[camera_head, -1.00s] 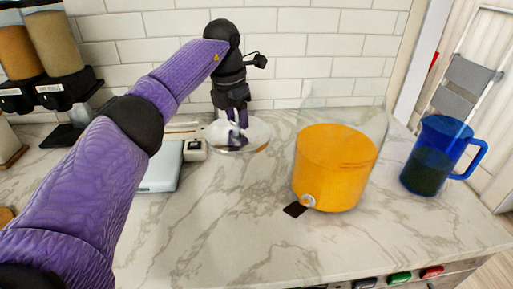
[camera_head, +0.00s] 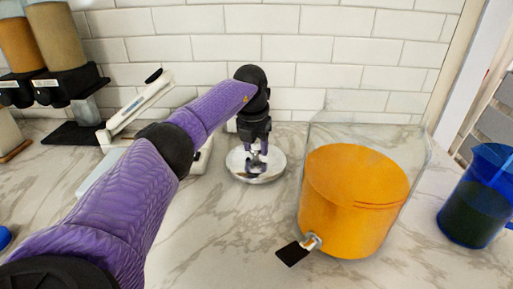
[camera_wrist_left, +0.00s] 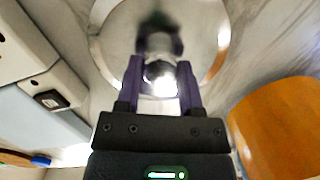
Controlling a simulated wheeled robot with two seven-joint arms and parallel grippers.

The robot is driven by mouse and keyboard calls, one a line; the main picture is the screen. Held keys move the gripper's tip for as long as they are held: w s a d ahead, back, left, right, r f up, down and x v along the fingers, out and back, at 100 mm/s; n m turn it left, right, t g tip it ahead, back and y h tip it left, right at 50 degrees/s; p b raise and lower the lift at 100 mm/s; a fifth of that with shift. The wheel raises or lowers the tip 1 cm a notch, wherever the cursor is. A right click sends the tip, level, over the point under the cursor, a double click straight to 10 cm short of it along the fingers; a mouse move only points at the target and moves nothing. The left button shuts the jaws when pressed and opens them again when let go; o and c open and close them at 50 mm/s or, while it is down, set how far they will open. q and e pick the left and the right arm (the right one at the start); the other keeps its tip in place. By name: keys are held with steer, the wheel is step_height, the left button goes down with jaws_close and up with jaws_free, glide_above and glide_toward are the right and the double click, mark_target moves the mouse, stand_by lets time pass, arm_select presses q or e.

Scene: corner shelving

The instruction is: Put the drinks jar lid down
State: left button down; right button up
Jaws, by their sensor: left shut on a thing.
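The drinks jar lid (camera_head: 270,174) is a round, shiny metal disc at the back of the counter, left of the jar. It also fills the upper middle of the left wrist view (camera_wrist_left: 208,20). My left gripper (camera_head: 256,164) points down over the middle of the lid. Its purple fingers are shut on the lid's knob (camera_wrist_left: 160,78). The lid looks level and at or very near the counter; I cannot tell whether it touches. The drinks jar (camera_head: 352,205) is clear, with orange liquid and a front tap. My right gripper is not in view.
A blue pitcher (camera_head: 476,198) with dark liquid stands at the right edge. A white slicer-like appliance (camera_head: 135,108) is left of the lid, partly behind my arm. Dispensers (camera_head: 62,50) stand at the far left. The marble counter (camera_head: 228,235) is clear in front.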

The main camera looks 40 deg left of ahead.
mark_target(253, 161)
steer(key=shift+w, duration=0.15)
arm_select(q)
steer(key=shift+c, duration=2.4)
jaws_free()
steer(key=shift+o, duration=1.2)
step_height(253, 161, up, 12)
steer(key=s+p, duration=0.1)
steer(key=p, duration=0.3)
steer(key=shift+s+d, duration=0.3)
steer(key=shift+s, duration=0.05)
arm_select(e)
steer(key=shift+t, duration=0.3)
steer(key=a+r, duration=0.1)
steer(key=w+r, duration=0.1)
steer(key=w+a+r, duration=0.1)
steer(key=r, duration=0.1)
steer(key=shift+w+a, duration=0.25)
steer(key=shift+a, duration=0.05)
arm_select(q)
steer(key=shift+r, duration=0.1)
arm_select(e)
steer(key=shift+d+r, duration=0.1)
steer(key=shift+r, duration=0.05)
